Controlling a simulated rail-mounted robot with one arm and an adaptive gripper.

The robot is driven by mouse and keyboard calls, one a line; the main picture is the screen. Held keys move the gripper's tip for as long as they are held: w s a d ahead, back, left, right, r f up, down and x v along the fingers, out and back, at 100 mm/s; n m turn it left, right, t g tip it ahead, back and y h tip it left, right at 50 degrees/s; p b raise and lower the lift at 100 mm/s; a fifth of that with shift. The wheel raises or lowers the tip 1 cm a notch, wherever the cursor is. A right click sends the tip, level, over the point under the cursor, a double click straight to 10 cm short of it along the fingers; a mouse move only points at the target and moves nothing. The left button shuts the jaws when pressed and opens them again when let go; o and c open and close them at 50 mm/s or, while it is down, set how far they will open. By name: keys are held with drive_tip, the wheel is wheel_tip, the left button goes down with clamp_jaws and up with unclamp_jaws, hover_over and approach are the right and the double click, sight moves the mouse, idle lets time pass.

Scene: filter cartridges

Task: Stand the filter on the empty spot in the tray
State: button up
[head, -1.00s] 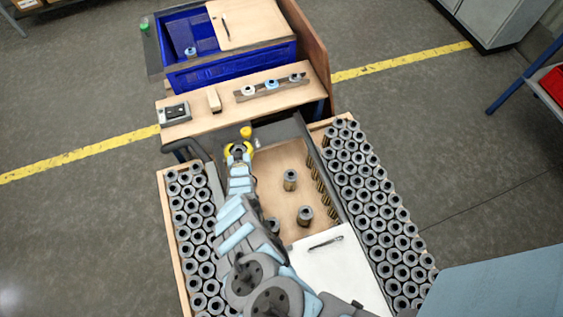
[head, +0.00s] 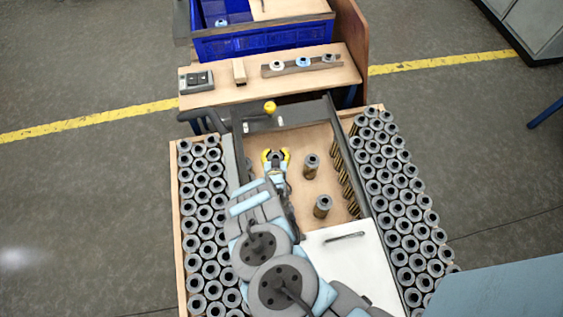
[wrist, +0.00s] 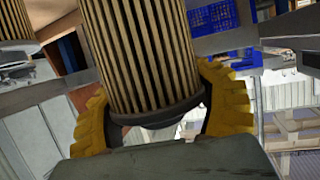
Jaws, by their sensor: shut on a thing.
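My gripper (head: 275,157) is over the far left part of the wooden surface between the two filter trays. In the wrist view its yellow fingers (wrist: 165,108) are shut on a filter (wrist: 140,50) with tan pleats and a dark end cap. The left tray (head: 177,220) and the right tray (head: 378,108) hold many grey-topped filters in tight rows. I cannot make out an empty spot; my arm covers part of the left tray's inner side.
Two filters stand loose right of my gripper, one farther (head: 311,166) and one nearer (head: 322,206). A row of filters (head: 345,172) lines the right wall. A yellow knob (head: 270,107) and a bench (head: 225,92) are beyond.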

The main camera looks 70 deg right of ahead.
wheel_tip(320, 180, down, 4)
drive_tip(key=shift+s+r+b, duration=0.1)
drive_tip(key=shift+r+b, duration=0.1)
drive_tip(key=shift+b, duration=0.45)
drive_tip(key=shift+f+b, duration=0.95)
drive_tip(key=shift+f, duration=0.5)
drive_tip(key=shift+a+f, duration=0.1)
drive_tip(key=shift+f, duration=0.35)
drive_tip(key=shift+r, duration=0.1)
drive_tip(key=shift+f+b, duration=0.2)
drive_tip(key=shift+b, duration=0.1)
drive_tip(key=o, duration=1.5)
drive_tip(key=shift+r, duration=0.1)
drive_tip(key=shift+o, duration=0.2)
